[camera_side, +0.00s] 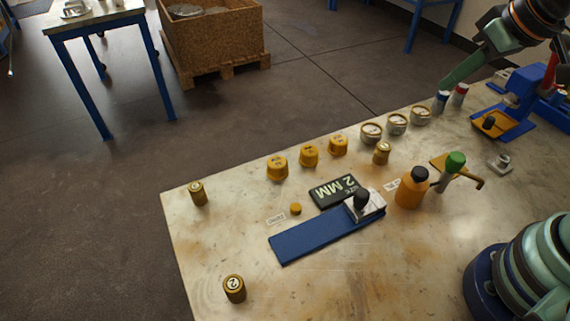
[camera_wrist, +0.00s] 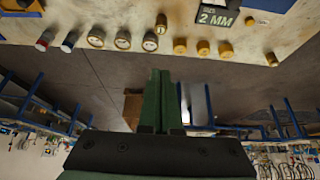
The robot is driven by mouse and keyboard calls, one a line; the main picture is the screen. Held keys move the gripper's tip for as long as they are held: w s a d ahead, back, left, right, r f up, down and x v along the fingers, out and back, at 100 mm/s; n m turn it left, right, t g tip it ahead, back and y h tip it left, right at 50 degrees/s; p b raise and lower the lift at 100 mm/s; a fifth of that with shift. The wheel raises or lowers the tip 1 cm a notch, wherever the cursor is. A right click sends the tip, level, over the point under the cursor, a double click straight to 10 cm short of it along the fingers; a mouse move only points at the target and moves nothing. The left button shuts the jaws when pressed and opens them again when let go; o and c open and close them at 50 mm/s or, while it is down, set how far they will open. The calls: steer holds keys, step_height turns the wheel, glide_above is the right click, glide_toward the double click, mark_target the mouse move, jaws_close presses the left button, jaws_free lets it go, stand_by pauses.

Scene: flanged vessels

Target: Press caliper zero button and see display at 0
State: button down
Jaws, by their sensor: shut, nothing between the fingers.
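The caliper is a blue bar (camera_side: 318,237) with a silver sliding block (camera_side: 372,203) and black knob at its right end. Behind it a black display (camera_side: 334,191) reads "SIZE 2 MM"; it also shows in the wrist view (camera_wrist: 216,16). A small round yellow button (camera_side: 295,208) sits left of the display, by a white label (camera_side: 276,218) whose text is hard to read. My gripper (camera_side: 444,88) is at the upper right in the side view, far from the button. In the wrist view its green fingers (camera_wrist: 163,72) are together and empty.
Yellow caps (camera_side: 309,156), round silver-topped vessels (camera_side: 396,124) and brass cylinders (camera_side: 198,193) stand on the bench. An orange bottle (camera_side: 409,193) and a green-topped tool (camera_side: 455,164) stand right of the caliper. A blue vise-like fixture (camera_side: 518,105) is at the far right.

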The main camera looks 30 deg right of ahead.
steer(key=m+y, duration=0.2)
steer(key=y, duration=0.2)
glide_above(299, 209)
step_height(299, 209, down, 13)
steer(key=shift+f, duration=0.15)
steer(key=shift+f, duration=4.4)
steer(key=shift+f, duration=0.45)
